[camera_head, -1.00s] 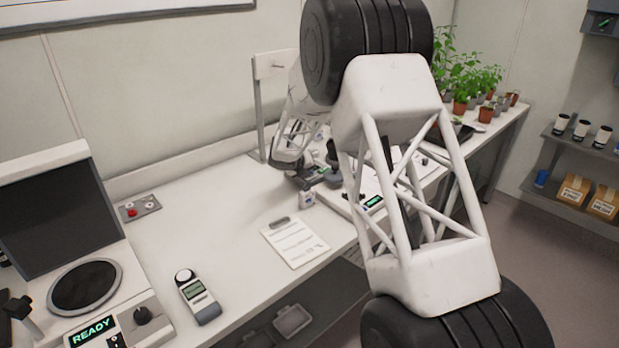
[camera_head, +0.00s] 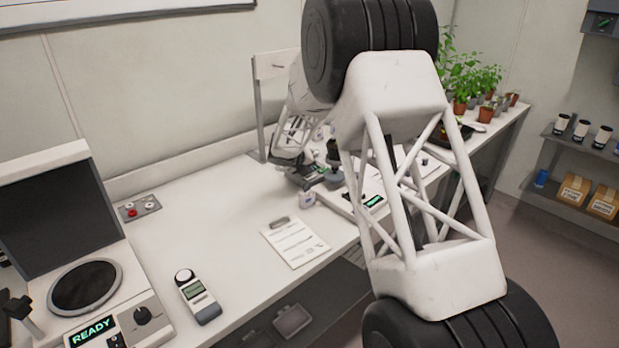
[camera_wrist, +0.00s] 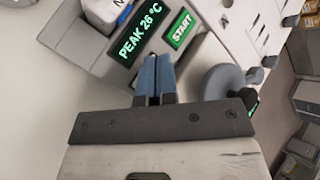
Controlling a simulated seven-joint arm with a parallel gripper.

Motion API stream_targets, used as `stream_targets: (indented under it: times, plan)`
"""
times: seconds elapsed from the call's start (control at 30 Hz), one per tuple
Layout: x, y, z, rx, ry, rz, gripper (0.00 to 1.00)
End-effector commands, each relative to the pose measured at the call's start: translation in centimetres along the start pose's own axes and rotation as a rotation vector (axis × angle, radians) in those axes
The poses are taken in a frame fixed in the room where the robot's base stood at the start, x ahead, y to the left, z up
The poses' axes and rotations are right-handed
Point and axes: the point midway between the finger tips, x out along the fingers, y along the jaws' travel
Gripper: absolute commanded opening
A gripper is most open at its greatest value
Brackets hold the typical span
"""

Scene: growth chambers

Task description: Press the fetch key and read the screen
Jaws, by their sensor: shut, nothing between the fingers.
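In the wrist view a grey device has a dark screen (camera_wrist: 141,37) with green letters that read "PEAK 26 °C". Beside the screen is a lit green key (camera_wrist: 181,29) marked "START". I see no key marked fetch; the fingers may cover part of the device's front. My gripper (camera_wrist: 154,62) is shut and empty, its blue fingertips just below the screen in the picture; I cannot tell whether they touch the device. In the head view my gripper (camera_head: 300,178) is low at the back of the bench, and the device there is mostly hidden.
A round grey knob-like part (camera_wrist: 222,82) is close right of my fingers. In the head view a clipboard (camera_head: 295,242), a handheld meter (camera_head: 198,297) and a machine with a "READY" display (camera_head: 92,331) are on the bench (camera_head: 225,215). Potted plants (camera_head: 470,85) stand at the far end.

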Motion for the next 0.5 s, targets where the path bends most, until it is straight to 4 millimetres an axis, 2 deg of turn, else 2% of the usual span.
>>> stream_targets:
  times: [0.5]
  plan:
    - [-0.43, -0.31, 0.33, 0.000, 0.000, 0.000, 0.00]
